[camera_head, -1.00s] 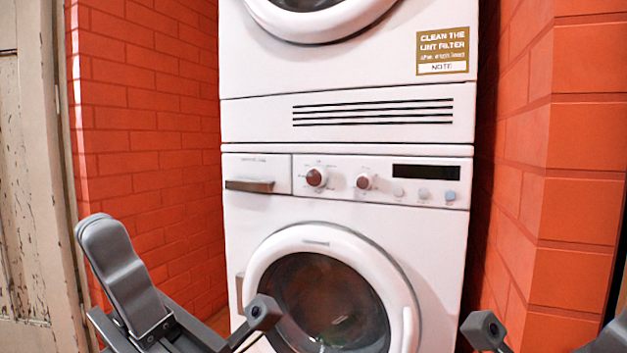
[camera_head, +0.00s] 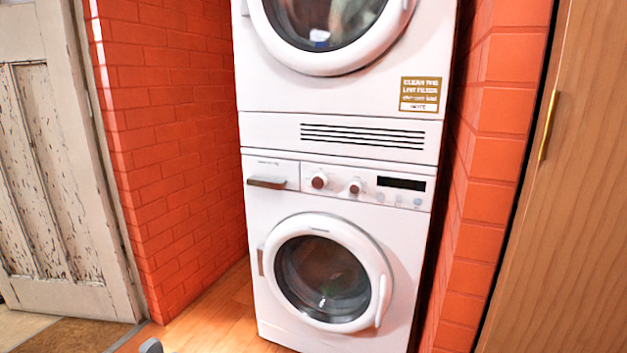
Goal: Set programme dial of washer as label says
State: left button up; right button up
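The white washer (camera_head: 283,311) stands at the centre, below a second white machine, with its round glass door shut. Its control panel has two round knobs with brown centres: a left knob (camera_head: 319,180) and a right knob (camera_head: 354,186). Their pointer settings and the print around them are too small to read. A brown label (camera_head: 420,94) on the upper machine reads "CLEAN THE LINT FILTER", with smaller text and "NOTE" below. No label naming a washer programme is legible. Neither gripper shows; only a small grey tip of my arm is at the bottom left edge.
The upper machine (camera_head: 270,95) has a round door. A drawer handle (camera_head: 267,183) and dark display (camera_head: 401,184) flank the knobs. Brick walls (camera_head: 170,130) enclose both sides. A wooden cabinet (camera_head: 560,200) stands right, a peeling door (camera_head: 60,180) left. Some wooden floor (camera_head: 205,325) is clear.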

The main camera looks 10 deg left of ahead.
aim_at(319, 182)
jog(key=z, duration=2.7)
jog(key=i, duration=0.45)
jog(key=u, duration=2.15)
